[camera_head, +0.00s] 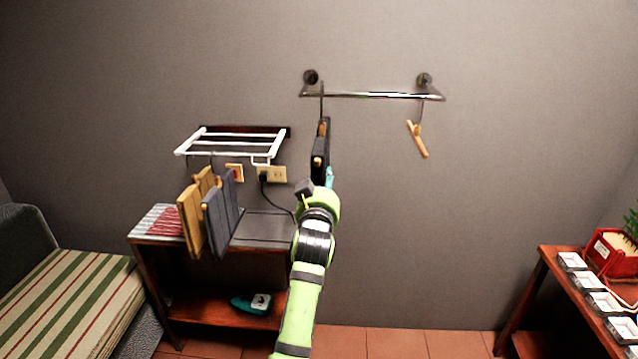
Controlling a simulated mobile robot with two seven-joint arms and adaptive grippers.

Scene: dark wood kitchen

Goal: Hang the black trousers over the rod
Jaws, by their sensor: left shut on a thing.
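The black trousers (321,150) hang folded on a wooden hanger, upright, below the left end of the metal rod (370,95) on the wall. The hanger's thin hook (321,100) reaches up to the rod and overlaps it in the picture. I cannot tell whether it rests on the rod. My left gripper (318,184) is at the lower end of the trousers, shut on them; its fingers are partly hidden by my wrist. My right gripper is not in view.
An empty wooden hanger (417,139) hangs near the rod's right end. A white rack (232,142) at left carries yellow trousers (190,218) and grey-blue trousers (216,222) above a wooden shelf unit (228,314). A side table (546,276) stands at right. The wall between is clear.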

